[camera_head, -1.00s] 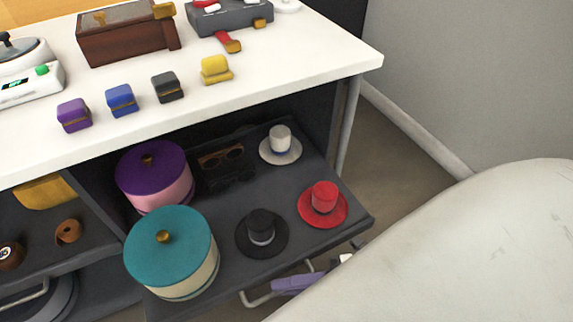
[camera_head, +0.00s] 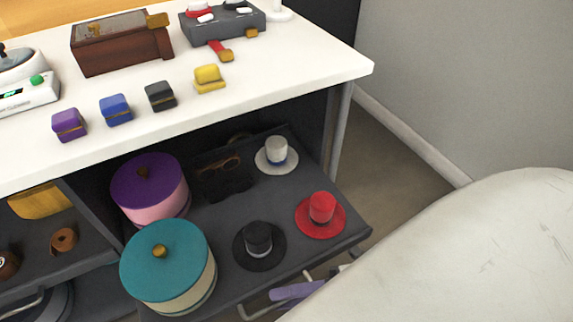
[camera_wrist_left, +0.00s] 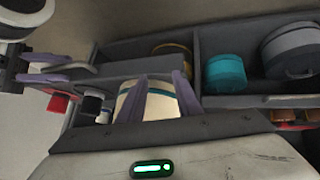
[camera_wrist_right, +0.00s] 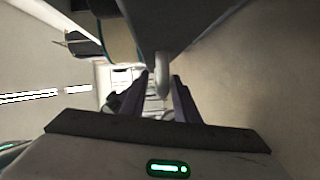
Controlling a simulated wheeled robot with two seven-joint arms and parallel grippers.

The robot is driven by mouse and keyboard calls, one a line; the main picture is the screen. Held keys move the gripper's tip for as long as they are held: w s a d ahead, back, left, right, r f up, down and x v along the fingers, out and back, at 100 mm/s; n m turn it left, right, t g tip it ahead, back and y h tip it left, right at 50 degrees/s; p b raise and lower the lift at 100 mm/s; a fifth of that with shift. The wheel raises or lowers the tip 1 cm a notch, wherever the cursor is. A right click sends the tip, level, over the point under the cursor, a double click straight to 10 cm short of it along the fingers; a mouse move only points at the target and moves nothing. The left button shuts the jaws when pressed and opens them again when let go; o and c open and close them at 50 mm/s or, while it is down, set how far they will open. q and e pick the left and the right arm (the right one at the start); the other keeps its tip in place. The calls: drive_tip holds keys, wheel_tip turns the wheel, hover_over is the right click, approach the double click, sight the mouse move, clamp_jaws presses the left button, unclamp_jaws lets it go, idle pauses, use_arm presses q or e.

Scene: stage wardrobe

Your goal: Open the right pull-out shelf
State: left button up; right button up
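The right pull-out shelf (camera_head: 290,245) stands well out from under the white counter. It holds a teal-lidded box (camera_head: 168,265), a purple-lidded box (camera_head: 150,190), glasses and several small hats. Its bar handle (camera_head: 258,306) runs along the front edge and is partly hidden. My right gripper (camera_head: 297,291) is at this handle.
The counter (camera_head: 250,105) above carries small coloured boxes, a brown case and a grey case. A left shelf (camera_head: 75,258) with a tape roll is beside the right one. The floor (camera_head: 395,160) to the right is clear up to the wall. My white arm fills the lower right.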

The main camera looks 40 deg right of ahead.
drive_tip(key=f+p+v, duration=0.1)
drive_tip(key=v, duration=0.9)
drive_tip(key=shift+d+r, duration=0.2)
drive_tip(key=shift+r, duration=0.3)
drive_tip(key=shift+r, duration=0.1)
